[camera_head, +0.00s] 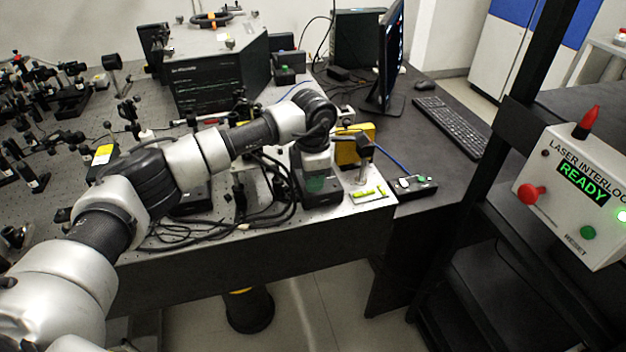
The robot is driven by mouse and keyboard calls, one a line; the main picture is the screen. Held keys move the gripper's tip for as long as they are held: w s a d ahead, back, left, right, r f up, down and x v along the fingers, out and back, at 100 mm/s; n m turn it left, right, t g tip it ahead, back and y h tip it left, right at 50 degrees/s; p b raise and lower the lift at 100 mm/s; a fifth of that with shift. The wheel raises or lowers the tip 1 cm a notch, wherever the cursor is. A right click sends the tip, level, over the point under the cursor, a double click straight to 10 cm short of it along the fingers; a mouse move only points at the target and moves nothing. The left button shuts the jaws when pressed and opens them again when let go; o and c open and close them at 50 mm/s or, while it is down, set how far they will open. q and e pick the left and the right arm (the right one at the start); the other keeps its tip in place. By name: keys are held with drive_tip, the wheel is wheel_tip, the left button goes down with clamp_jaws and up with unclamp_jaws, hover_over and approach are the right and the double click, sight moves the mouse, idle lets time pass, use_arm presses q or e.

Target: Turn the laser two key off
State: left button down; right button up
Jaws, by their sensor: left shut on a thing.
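My left arm reaches in from the left over the optical bench, and its wrist bends down at the bench's front right. My left gripper (312,165) points down at a small black box (320,198) with a green patch, close to the bench edge. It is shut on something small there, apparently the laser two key. The key and fingertips are hidden or too small to make out, so I cannot tell the key's angle. My right gripper is not in view.
A yellow box (355,148) and a post on a white plate (372,197) stand just right of the gripper. A small black box with knobs (415,187) lies beyond. Loose black cables (262,210) lie left. The laser interlock box (575,195) at right reads READY.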

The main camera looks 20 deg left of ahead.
use_arm(q)
drive_tip(key=shift+n, duration=0.5)
drive_tip(key=c, duration=1)
unclamp_jaws()
drive_tip(key=shift+o, duration=0.2)
wheel_tip(320, 180, up, 11)
drive_tip(key=b, duration=0.2)
